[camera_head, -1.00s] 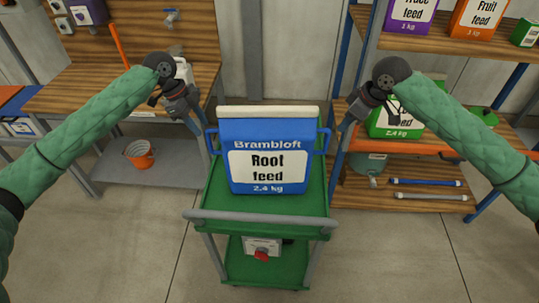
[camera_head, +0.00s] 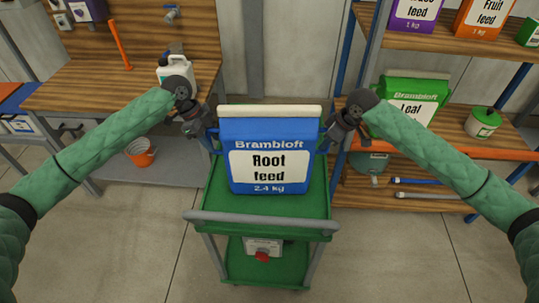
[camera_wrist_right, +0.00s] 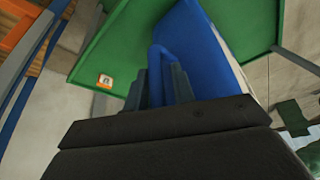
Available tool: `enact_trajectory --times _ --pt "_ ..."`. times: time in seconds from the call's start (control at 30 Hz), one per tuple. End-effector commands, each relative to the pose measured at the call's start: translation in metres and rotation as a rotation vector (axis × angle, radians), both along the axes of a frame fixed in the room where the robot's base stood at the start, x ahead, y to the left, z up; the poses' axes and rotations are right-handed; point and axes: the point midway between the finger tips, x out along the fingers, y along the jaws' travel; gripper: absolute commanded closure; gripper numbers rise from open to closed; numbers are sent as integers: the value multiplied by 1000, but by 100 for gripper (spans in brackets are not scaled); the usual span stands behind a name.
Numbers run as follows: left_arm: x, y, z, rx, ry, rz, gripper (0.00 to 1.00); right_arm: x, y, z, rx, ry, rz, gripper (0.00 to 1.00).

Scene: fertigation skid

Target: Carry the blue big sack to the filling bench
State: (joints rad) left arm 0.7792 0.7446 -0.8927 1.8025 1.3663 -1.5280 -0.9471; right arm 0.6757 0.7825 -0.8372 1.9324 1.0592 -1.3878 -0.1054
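The blue big sack (camera_head: 268,160), labelled "Root feed 2.4 kg", stands upright on the top of a green cart (camera_head: 310,207). It has a blue loop handle on each side. My left gripper (camera_head: 208,136) is at its left handle; I cannot tell if it is closed on it. My right gripper (camera_head: 330,142) is at the right handle. In the right wrist view its fingers (camera_wrist_right: 160,88) lie on both sides of the blue handle (camera_wrist_right: 157,52), close to it; whether they press on it is unclear. A wooden bench (camera_head: 95,90), possibly the filling bench, stands back left.
A white jug (camera_head: 176,72) stands on the bench's right end, and an orange bucket (camera_head: 140,152) is below. At right, a shelf rack (camera_head: 445,47) holds other sacks and a green-lidded tub (camera_head: 482,124). Grey floor (camera_head: 120,240) is free left of the cart.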

Motion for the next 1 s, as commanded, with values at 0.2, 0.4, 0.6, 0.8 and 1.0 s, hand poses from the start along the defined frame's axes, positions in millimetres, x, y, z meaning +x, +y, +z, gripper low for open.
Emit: enact_trajectory --times 0.2,0.4,0.6,0.8,1.0 --pt "0 0 0 0 0 0 60 0 0 0 0 0 0 75" --pt "0 0 0 0 0 0 90 0 0 0 1 -1 0 100" --pt "0 0 0 0 0 0 100 0 0 0 1 -1 0 100" --pt "0 0 1 0 -1 0 100 0 1 1 2 -1 0 100" --pt "0 0 1 0 -1 0 100 1 1 1 2 -2 0 100"
